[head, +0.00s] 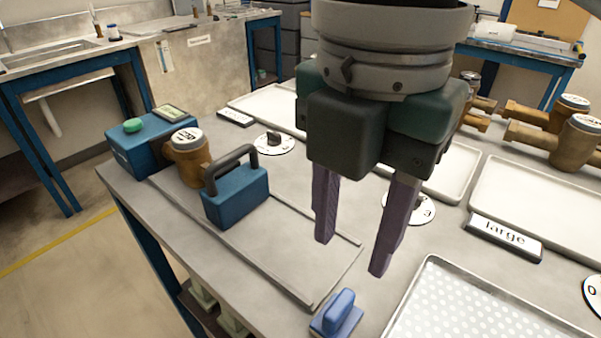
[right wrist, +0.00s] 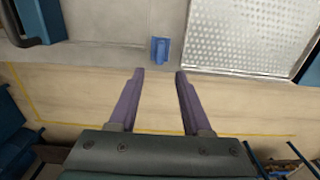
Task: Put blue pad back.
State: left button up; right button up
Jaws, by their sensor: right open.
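The blue pad (head: 337,315) is a small blue block with an upright handle. It rests on the bench near its front edge, left of the perforated tray. It also shows in the right wrist view (right wrist: 160,50), beyond the fingertips and roughly in line with the gap between them. My right gripper (head: 352,258) is open, with two purple fingers pointing down and nothing between them. It hangs above the bench, apart from the pad. It also shows in the right wrist view (right wrist: 159,73). My left gripper is not in view.
A perforated metal tray (head: 418,290) lies right of the pad. A blue device with a black handle (head: 236,195), a brass meter (head: 188,158) and a blue box with a green button (head: 135,150) stand at left. A "large" sign (head: 504,238) fronts a white tray (head: 540,205).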

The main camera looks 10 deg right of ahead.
jog(key=s+a+f+m+t+y, duration=0.2)
jog(key=s+a+f+m+y, duration=0.25)
jog(key=m, duration=0.55)
jog(key=s+d+f+m+h, duration=0.1)
jog(key=s+d+m, duration=0.1)
jog(key=d+m, duration=0.2)
jog(key=s+d+f+m+t+h, duration=0.1)
jog(key=s+d+m+h, duration=0.1)
jog(key=d+m, duration=0.3)
jog(key=s+d+f+m+h, duration=0.1)
jog(key=s+d+m, duration=0.2)
jog(key=d+m, duration=0.1)
jog(key=shift+s+d+f+m+t, duration=0.3)
jog(key=shift+s+d+m, duration=0.05)
jog(key=shift+d+m, duration=0.1)
jog(key=shift+r, duration=0.1)
